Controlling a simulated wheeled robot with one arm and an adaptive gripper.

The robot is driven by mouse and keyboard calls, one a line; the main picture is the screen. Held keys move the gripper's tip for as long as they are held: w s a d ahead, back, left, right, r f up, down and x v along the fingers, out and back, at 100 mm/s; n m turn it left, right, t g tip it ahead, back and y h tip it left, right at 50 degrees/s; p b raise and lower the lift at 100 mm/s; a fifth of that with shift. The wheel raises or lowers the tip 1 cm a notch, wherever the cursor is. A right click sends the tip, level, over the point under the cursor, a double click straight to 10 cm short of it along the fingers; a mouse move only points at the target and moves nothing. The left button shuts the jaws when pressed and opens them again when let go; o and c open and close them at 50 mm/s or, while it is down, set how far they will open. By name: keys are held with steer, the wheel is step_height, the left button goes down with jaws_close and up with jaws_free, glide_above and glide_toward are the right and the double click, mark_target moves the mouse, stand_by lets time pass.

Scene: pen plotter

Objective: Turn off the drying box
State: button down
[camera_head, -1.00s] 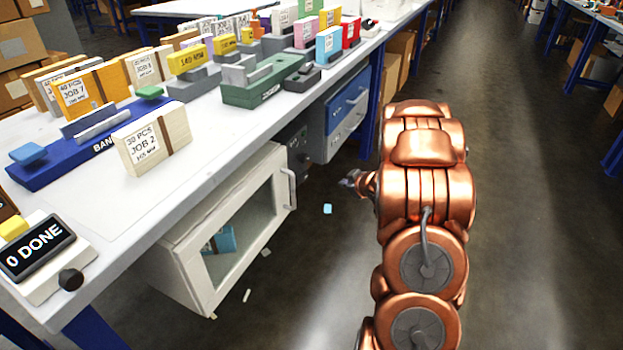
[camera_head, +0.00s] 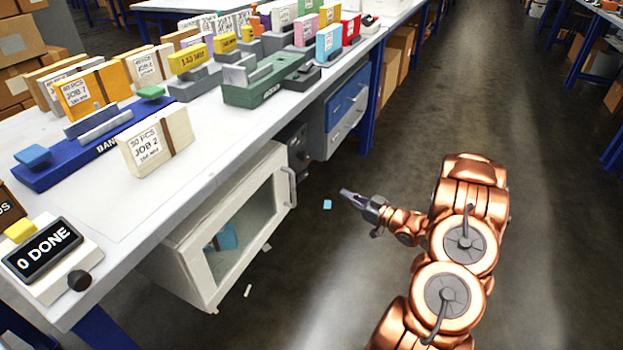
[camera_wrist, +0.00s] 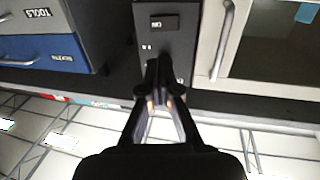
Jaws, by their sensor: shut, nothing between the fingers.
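The drying box (camera_head: 207,273) is a pale cabinet with a glass door under the bench. Its door is shut, and a blue item (camera_head: 227,238) shows behind the glass. Beside its handle is a dark control panel (camera_head: 299,160). In the wrist view, which looks upside down, the panel (camera_wrist: 180,50) fills the top middle and carries a black rectangular switch (camera_wrist: 164,21); its setting cannot be told. My gripper (camera_head: 346,194) is shut and empty, to the right of the panel in the head view. In the wrist view its fingertips (camera_wrist: 160,68) overlap the panel, apart from the switch.
Drawers (camera_head: 347,112) with a blue front hang beyond the panel. The box's door handle (camera_wrist: 222,40) is close beside the panel. The aisle floor (camera_head: 400,130) is clear.

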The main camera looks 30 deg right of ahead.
mark_target(305, 175)
steer(key=b+x, duration=0.3)
steer(key=x, duration=1.1)
steer(key=shift+w, duration=0.1)
stand_by(0.4)
